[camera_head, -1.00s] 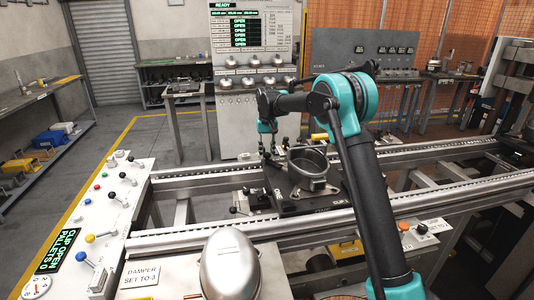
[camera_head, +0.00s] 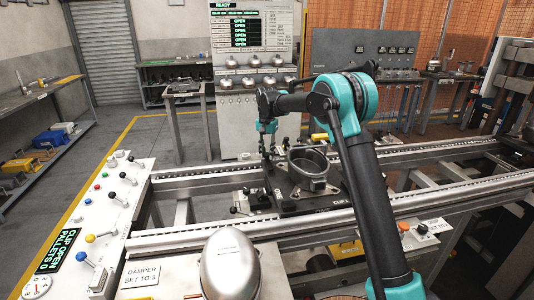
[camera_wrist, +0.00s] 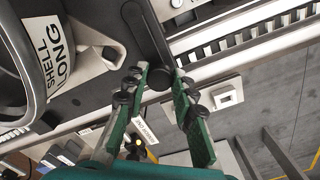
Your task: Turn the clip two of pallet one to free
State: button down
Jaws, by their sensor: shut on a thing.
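The pallet (camera_head: 275,212) is a dark plate on the rail line, bearing a grey oval shell (camera_head: 313,166). In the wrist view a label on the shell's side reads "LONG SHELL" (camera_wrist: 60,50). The clip is a flat black lever (camera_wrist: 148,35) with a round black knob (camera_wrist: 160,78) at its end. My gripper (camera_wrist: 161,84) has its green fingers on either side of that knob and is shut on it. In the head view my gripper (camera_head: 265,150) is at the far left side of the pallet, its tips too small to make out. The clip's number cannot be read.
Metal rails (camera_head: 200,236) run along both sides of the pallet. A control panel (camera_head: 112,205) with levers stands at left; its display reads "CLIP OPEN PALLETS 0" (camera_head: 62,251). A rounded metal shell (camera_head: 229,265) lies in front. A board reading "READY" (camera_head: 252,25) stands behind.

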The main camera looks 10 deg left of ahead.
aim_at(267, 154)
dwell(0.3)
jog(key=c, duration=1.2)
grip_release()
notch_tip(267, 154, up, 12)
